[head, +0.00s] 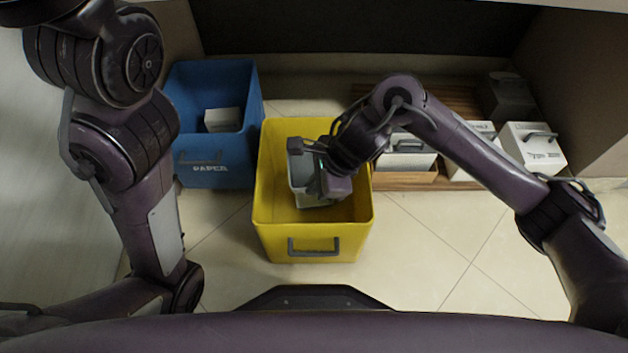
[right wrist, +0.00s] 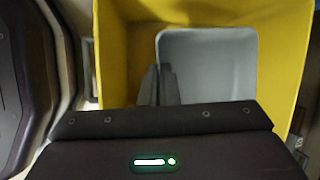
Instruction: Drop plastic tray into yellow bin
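The yellow bin (head: 345,240) stands open on the floor in the middle of the head view, and its yellow walls (right wrist: 120,50) surround the right wrist view. A grey plastic tray (head: 298,172) is inside the bin's opening, partly hidden by my right gripper (head: 315,180). In the right wrist view the tray (right wrist: 215,65) shows its inside. The gripper's two fingers (right wrist: 158,85) are close together, one on each side of the tray's left edge, and appear shut on it. Whether the tray touches the bin floor is unclear. My left gripper is out of view.
A blue paper bin (head: 215,175) with a white box (head: 222,119) inside stands left of the yellow bin. White boxes (head: 535,145) and a dark box (head: 505,95) stand on or near a wooden pallet (head: 405,180) at right. The tiled floor in front is clear.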

